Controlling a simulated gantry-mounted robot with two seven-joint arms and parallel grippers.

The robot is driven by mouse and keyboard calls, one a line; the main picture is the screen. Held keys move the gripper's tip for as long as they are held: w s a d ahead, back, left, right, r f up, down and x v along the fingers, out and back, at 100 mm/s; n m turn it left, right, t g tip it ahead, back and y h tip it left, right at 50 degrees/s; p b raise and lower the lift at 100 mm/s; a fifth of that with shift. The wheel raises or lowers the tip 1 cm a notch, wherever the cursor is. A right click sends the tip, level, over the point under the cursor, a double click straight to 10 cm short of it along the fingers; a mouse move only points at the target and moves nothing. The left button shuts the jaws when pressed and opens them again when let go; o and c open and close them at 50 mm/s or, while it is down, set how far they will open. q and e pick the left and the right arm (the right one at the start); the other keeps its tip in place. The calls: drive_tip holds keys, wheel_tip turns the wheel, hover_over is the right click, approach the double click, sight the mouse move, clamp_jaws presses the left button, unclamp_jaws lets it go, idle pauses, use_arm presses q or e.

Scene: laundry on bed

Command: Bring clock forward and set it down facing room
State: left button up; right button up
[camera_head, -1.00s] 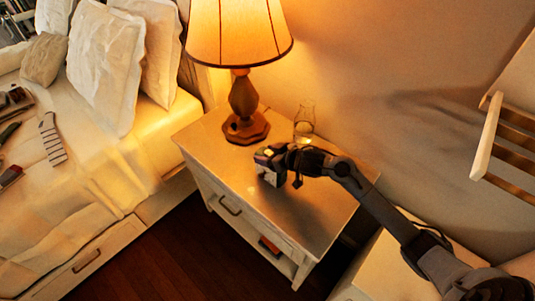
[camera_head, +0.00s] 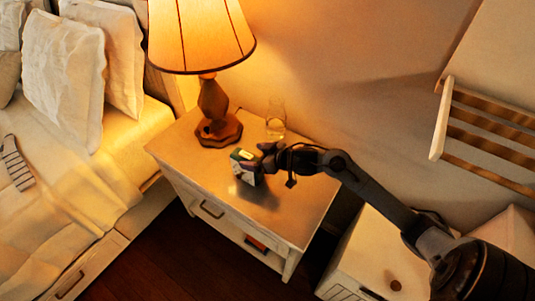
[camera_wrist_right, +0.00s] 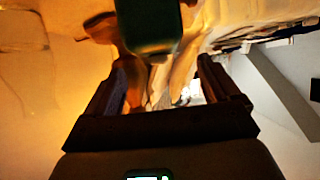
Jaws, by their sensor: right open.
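The clock (camera_head: 246,165) is a small box with a dark green side and a pale face, standing on the nightstand (camera_head: 292,215) in front of the lamp. My right gripper (camera_head: 262,154) is open just to the right of the clock, close to its upper part. In the right wrist view the dark green clock (camera_wrist_right: 149,25) shows at the top, beyond the spread fingers (camera_wrist_right: 165,90). Nothing is visible between the fingers. I cannot tell whether a fingertip touches the clock. My left gripper is not in view.
A lit lamp (camera_head: 218,130) stands behind and left of the clock, and a clear glass carafe (camera_head: 275,122) behind it to the right. The nightstand's front top is clear. A bed (camera_head: 70,190) lies at left and a white cabinet (camera_head: 375,250) at right.

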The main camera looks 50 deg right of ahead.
drive_tip(key=a+p+v, duration=0.1)
drive_tip(key=v, duration=0.4)
drive_tip(key=s+a+f+g+h, duration=0.1)
drive_tip(key=s+a+f+g, duration=0.3)
drive_tip(key=s+a, duration=0.4)
drive_tip(key=s+a+f+g, duration=0.4)
drive_tip(key=s+a+f, duration=0.2)
drive_tip(key=s, duration=0.9)
drive_tip(key=a, duration=0.2)
drive_tip(key=shift+a+f+h, duration=0.25)
drive_tip(key=shift+h, duration=0.15)
drive_tip(key=shift+r, duration=0.1)
wheel_tip(320, 180, up, 34)
drive_tip(key=p, duration=3.4)
